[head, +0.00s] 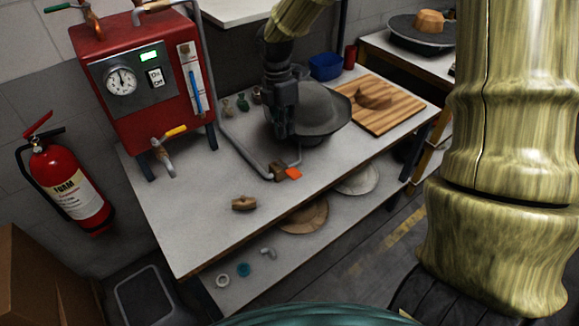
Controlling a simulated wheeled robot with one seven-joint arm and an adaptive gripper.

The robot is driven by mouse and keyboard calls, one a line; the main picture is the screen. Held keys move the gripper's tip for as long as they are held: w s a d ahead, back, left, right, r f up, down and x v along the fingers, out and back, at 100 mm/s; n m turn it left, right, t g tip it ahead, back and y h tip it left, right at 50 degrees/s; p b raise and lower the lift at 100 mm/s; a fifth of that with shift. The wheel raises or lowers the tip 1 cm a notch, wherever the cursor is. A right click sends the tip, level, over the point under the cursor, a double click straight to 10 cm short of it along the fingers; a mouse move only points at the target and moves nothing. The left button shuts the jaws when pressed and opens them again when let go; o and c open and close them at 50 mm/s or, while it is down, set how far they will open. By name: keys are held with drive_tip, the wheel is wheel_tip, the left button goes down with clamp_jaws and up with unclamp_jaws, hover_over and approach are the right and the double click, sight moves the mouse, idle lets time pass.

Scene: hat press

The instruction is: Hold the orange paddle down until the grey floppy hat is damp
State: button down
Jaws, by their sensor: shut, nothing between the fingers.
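The grey floppy hat (325,106) sits with its wide brim spread toward the back middle of the workbench. The orange paddle (293,173) is at the front of the hat, low over the bench top, beside a small brown block at the end of a grey pipe. My gripper (281,138) is shut and empty, pointing down. It overlaps the left part of the hat and hides some of it. I cannot tell whether it touches the hat. The paddle is apart from the gripper, below and to its right. Whether the hat is damp cannot be told.
A red boiler (143,75) with gauge and yellow-handled tap stands on the bench (205,225) at left. A wooden board (397,113) with a brown piece lies right of the hat. A wooden tool (244,203) lies near the front edge. The front bench is mostly clear.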

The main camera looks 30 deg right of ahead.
sight(290, 175)
drive_tip(key=shift+f, duration=0.1)
drive_tip(key=shift+s+d+f+p, duration=0.1)
drive_tip(key=shift+s+f+p, duration=0.4)
drive_tip(key=shift+f, duration=1.8)
drive_tip(key=shift+s+a+f+p, duration=0.15)
drive_tip(key=shift+f+p, duration=0.65)
drive_tip(key=shift+f, duration=1.45)
drive_tip(key=shift+s+d+f+p, duration=0.15)
drive_tip(key=shift+s+f+p, duration=0.4)
drive_tip(key=shift+f, duration=1.75)
drive_tip(key=shift+w, duration=0.15)
